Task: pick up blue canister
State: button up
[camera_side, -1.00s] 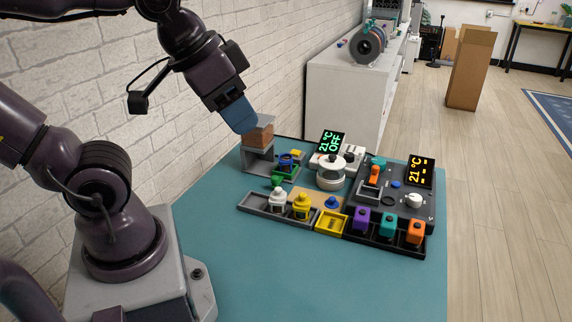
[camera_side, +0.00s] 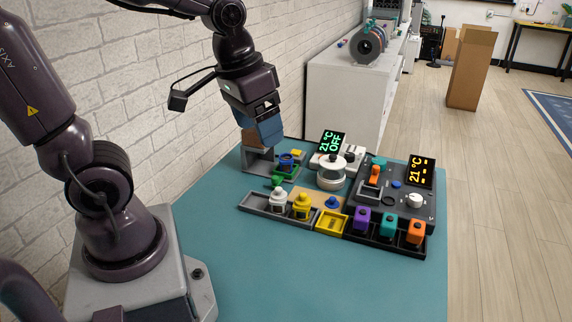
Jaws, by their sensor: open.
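A small blue object that looks like the blue canister (camera_side: 287,159) stands at the grey fixture near the back left of the teal table, beside a yellow part and above a green one. My gripper (camera_side: 267,144), with blue fingers, points down just above and left of it, in front of the brown block. It is open, and I see nothing held in it. Its fingers overlap one another from this side, so the gap does not show.
A grey tray (camera_side: 250,205) holds a white canister (camera_side: 278,198) and a yellow canister (camera_side: 302,206). A brown block (camera_side: 250,137) tops the fixture. The table's front (camera_side: 290,280) is clear.

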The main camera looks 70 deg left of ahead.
jog(key=w+a+f+n+g, duration=0.2)
jog(key=w+a+f+n, duration=0.3)
jog(key=w+a+f, duration=0.4)
jog(key=n+y, duration=0.4)
jog(key=n, duration=0.3)
send_near(286, 157)
jog(key=f, duration=0.1)
jog(key=s+f, duration=0.1)
jog(key=shift+s+f+t, duration=0.15)
jog(key=shift+f+t, duration=0.1)
jog(key=shift+t, duration=0.05)
jog(key=shift+w+x, duration=0.2)
jog(key=shift+x, duration=2.95)
jog(key=shift+d, duration=0.25)
jog(key=c, duration=1)
